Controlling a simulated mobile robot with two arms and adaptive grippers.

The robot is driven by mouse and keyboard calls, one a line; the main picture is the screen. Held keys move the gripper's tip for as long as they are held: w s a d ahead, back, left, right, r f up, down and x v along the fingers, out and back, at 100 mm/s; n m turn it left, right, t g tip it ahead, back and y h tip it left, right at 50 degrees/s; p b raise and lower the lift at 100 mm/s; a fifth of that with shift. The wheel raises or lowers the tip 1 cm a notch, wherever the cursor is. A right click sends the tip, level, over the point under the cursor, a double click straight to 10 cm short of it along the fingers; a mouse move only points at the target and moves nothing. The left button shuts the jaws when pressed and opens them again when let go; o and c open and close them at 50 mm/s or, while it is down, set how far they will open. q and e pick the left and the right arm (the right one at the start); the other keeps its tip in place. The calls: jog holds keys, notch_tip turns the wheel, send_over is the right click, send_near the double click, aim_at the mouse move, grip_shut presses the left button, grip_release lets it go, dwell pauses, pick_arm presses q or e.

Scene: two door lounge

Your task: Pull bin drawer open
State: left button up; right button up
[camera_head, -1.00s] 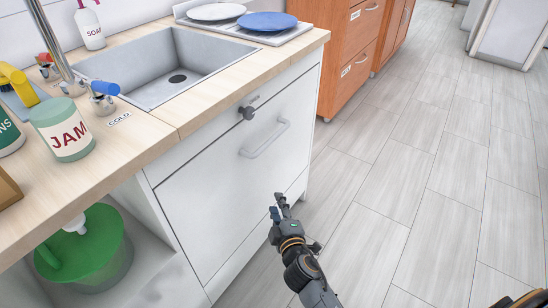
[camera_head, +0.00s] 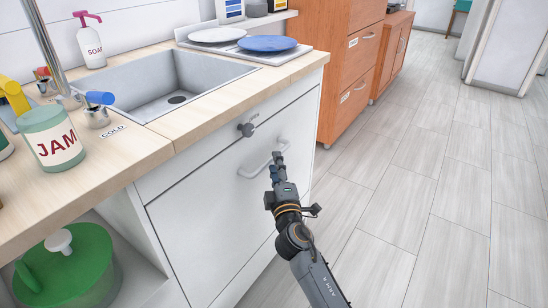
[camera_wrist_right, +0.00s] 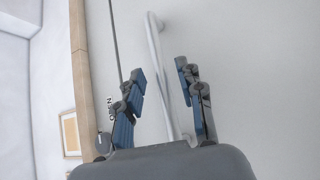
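The bin drawer (camera_head: 222,208) is a white front panel below the sink counter, and it looks shut. Its pale bar handle (camera_head: 252,170) sits on the upper right of the panel. My right gripper (camera_head: 279,158) is at the handle's right part in the head view. In the right wrist view, the gripper (camera_wrist_right: 163,90) is open, with the handle (camera_wrist_right: 160,70) running between its two fingers. My left gripper is not in view.
A dark knob (camera_head: 246,129) sits above the handle. The sink (camera_head: 165,80) and a jam jar (camera_head: 52,138) are on the counter. A green bin (camera_head: 70,268) stands in the open space at left. The wooden floor (camera_head: 410,180) to the right is clear.

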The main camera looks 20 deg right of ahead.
jog(key=shift+w+d+r, duration=0.15)
jog(key=shift+w, duration=0.75)
jog(key=shift+w+d+r, duration=0.1)
jog(key=shift+w, duration=0.8)
grip_shut()
